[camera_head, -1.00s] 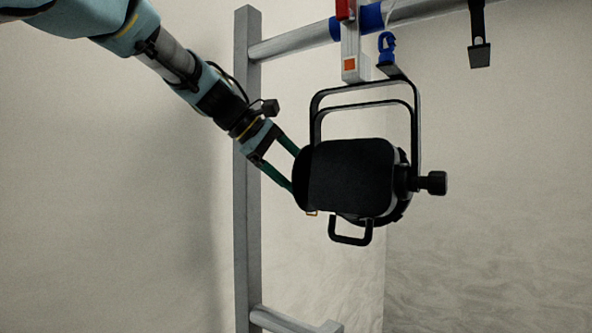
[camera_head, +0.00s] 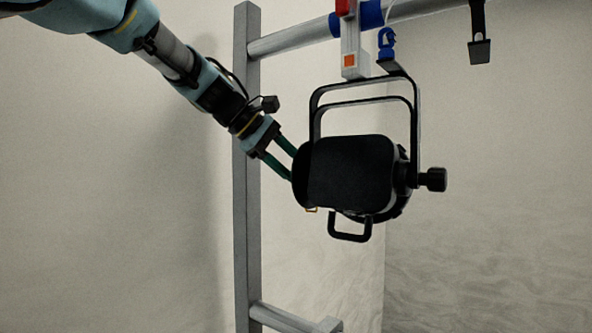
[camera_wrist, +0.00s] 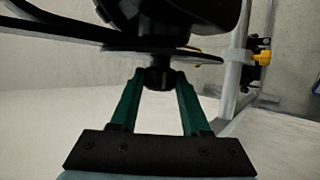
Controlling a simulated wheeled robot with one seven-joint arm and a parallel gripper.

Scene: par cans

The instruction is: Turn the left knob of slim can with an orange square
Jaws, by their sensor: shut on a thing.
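My gripper (camera_head: 286,163) reaches in from the upper left to the can's left side. In the wrist view the green fingers of my gripper (camera_wrist: 160,82) are shut on the left knob (camera_wrist: 158,77), a small black knob below the bracket arm. In the head view the left knob is hidden behind the can. The right knob (camera_head: 436,179) sticks out on the can's right side.
A grey upright post (camera_head: 247,200) stands close behind my gripper. A top rail (camera_head: 295,43) and a lower rail (camera_head: 280,319) run off it. Another black hanging bracket (camera_head: 479,50) is at the upper right.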

